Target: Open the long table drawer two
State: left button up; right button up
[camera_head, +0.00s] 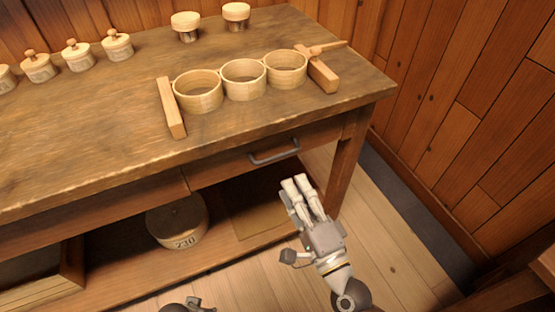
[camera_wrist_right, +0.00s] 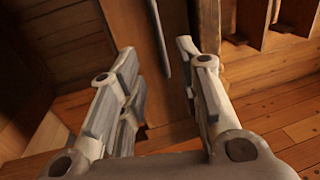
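The table drawer (camera_head: 230,165) has a wooden front under the right part of the tabletop, with a grey bar handle (camera_head: 273,153). It looks shut, its front level with the table frame. My right gripper (camera_head: 296,183) is just below and right of the handle in the head view, apart from it. In the right wrist view, the right gripper's (camera_wrist_right: 157,58) two fingers stand apart with nothing between them. The dark handle bar (camera_wrist_right: 159,38) shows ahead, between the fingertips. My left gripper is not recognisable in either view.
The tabletop (camera_head: 100,140) holds three wooden rings (camera_head: 244,80) between wooden blocks (camera_head: 171,107), plus several lidded pots (camera_head: 117,45). A round box (camera_head: 178,222) marked 730 stands on the lower shelf. A table leg (camera_head: 346,160) is right of the drawer; floor (camera_head: 395,255) beyond is clear.

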aim_at(277, 155)
jog(key=x, duration=0.9)
jog(key=shift+w+a+p, duration=0.15)
jog(key=shift+w+p, duration=0.15)
jog(key=shift+p, duration=0.05)
pick_arm(q)
jog(key=f, duration=0.1)
jog(key=s+f, duration=0.1)
jog(key=shift+s+f, duration=0.15)
jog(key=shift+f, duration=0.2)
jog(key=shift+a, duration=0.1)
pick_arm(e)
grip_shut()
